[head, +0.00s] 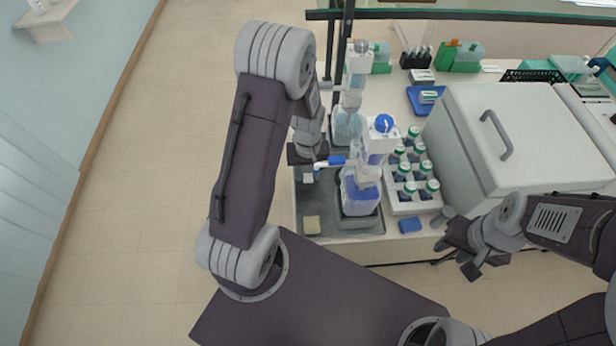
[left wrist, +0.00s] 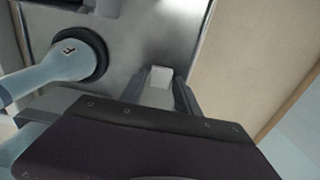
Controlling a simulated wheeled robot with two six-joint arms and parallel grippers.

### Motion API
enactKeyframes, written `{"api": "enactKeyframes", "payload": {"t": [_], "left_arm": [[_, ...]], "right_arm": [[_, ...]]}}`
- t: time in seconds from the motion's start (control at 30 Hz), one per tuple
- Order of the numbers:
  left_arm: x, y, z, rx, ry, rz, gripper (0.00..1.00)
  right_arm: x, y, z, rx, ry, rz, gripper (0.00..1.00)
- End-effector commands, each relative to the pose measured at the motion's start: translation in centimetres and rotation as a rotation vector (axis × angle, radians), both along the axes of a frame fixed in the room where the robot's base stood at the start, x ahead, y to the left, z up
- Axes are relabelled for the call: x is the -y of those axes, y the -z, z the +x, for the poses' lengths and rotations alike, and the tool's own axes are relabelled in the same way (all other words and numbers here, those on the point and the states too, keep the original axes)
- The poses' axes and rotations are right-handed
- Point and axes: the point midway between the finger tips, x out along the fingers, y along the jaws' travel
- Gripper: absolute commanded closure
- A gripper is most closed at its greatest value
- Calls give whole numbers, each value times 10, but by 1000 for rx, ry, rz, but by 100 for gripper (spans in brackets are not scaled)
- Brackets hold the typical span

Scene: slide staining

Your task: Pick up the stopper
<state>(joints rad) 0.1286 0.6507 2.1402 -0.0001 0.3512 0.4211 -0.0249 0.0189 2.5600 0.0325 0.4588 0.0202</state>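My left gripper (head: 306,164) is over the left edge of the grey tray, pointing down. A small whitish block (head: 308,176), possibly the stopper, shows at its fingertips. In the left wrist view the same pale block (left wrist: 160,77) lies between the two fingers (left wrist: 159,92), which stand apart on either side. I cannot tell whether they press on it. My right gripper (head: 468,247) is at the right, in front of the white cabinet, away from the tray; its fingers look spread and empty.
A wash station with blue-liquid bottle (head: 361,196) and clear bottle (head: 347,124) stands on the grey tray (head: 338,229). A beige sponge (head: 312,225) lies in front. A rack of green-capped bottles (head: 405,207) and the white cabinet (head: 522,135) are right. A blue block (head: 410,225) lies near the edge.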

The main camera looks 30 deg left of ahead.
Motion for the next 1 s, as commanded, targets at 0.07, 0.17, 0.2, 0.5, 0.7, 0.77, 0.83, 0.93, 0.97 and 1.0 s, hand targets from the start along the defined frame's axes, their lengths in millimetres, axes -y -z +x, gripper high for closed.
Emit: {"api": "enactKeyframes", "payload": {"t": [0.07, 0.17, 0.2, 0.5, 0.7, 0.77, 0.83, 0.93, 0.97, 1.0], "left_arm": [[0, 1, 0, 1, 0, 1, 62], [0, 0, 0, 1, 0, 1, 62], [0, 0, 0, 1, 0, 1, 70], [0, 0, 0, 1, 0, 1, 100], [0, -18, 2, 7, 0, 1, 100], [0, -33, 2, 8, 0, 2, 100], [0, -52, 2, 8, 0, 2, 100], [0, -74, 2, 7, 0, 1, 100], [0, -80, 2, 8, 0, 1, 100], [0, -86, 2, 5, 0, 1, 100]], "right_arm": [[0, 0, 0, 0, 0, 0, 62], [0, 0, 0, 0, 0, 0, 62], [0, 0, 0, 0, 0, 0, 62], [0, 0, 0, 0, 0, 0, 62], [0, 0, 0, 0, 0, 0, 62], [0, 0, 0, 0, 0, 0, 62], [0, 0, 0, 0, 0, 0, 62], [0, -1, 0, 0, 0, 0, 62], [0, -1, 0, 0, 0, 0, 62], [0, -1, 0, 0, 0, 0, 62]]}}
